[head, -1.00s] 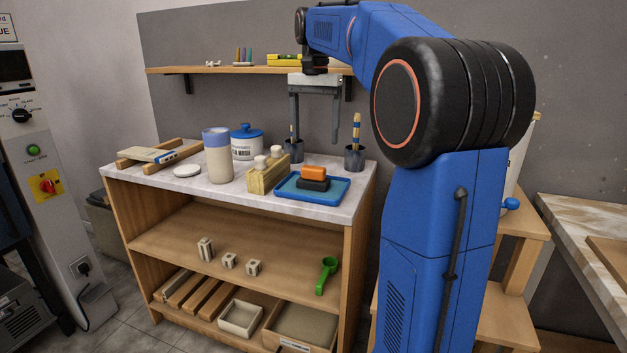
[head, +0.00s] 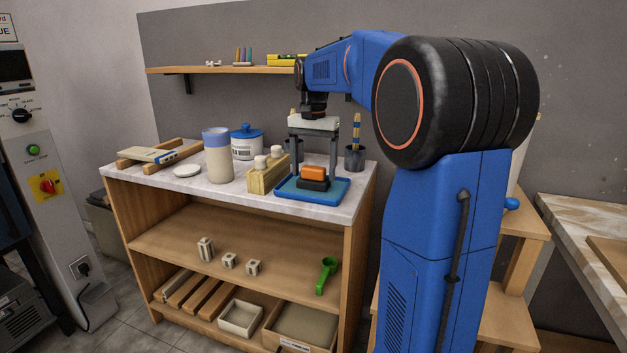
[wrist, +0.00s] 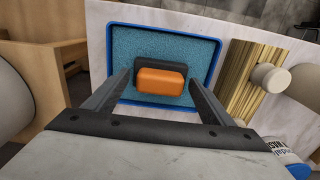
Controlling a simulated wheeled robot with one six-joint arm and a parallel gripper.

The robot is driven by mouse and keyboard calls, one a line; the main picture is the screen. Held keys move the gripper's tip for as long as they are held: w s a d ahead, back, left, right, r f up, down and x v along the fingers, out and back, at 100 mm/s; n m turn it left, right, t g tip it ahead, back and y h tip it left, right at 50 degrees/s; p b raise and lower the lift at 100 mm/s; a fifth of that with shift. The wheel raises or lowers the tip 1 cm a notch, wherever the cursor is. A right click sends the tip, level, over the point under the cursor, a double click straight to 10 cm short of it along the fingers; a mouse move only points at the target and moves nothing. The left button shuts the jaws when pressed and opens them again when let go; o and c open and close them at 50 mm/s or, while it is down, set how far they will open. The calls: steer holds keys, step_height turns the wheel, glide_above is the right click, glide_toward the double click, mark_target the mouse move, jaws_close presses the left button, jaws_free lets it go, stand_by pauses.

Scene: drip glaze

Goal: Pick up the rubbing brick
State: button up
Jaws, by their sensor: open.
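A dark block (head: 313,185) and an orange block (head: 314,173) sit together in a blue tray (head: 287,196) on the marble top; I take the dark one to be the rubbing brick. The orange block (wrist: 161,82) partly overlaps the dark block (wrist: 160,67) in the wrist view; I cannot tell for certain whether it rests on it or stands against it. My gripper (head: 313,172) points down over the tray, open and empty. In the wrist view its fingers (wrist: 159,78) lie to the left and right of the blocks, with gaps on both sides.
A wooden holder (head: 262,180) with white-topped bottles stands just left of the tray. Brush pots, including one at the back right (head: 354,158), stand behind. A tall cup (head: 218,160) and a lidded jar (head: 246,148) are farther left. A wall shelf (head: 220,70) runs above.

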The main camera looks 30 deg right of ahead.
mark_target(314, 167)
steer(key=c, duration=1.4)
step_height(314, 167, up, 10)
steer(key=o, duration=0.4)
steer(key=shift+c, duration=0.2)
steer(key=shift+f, duration=4.55)
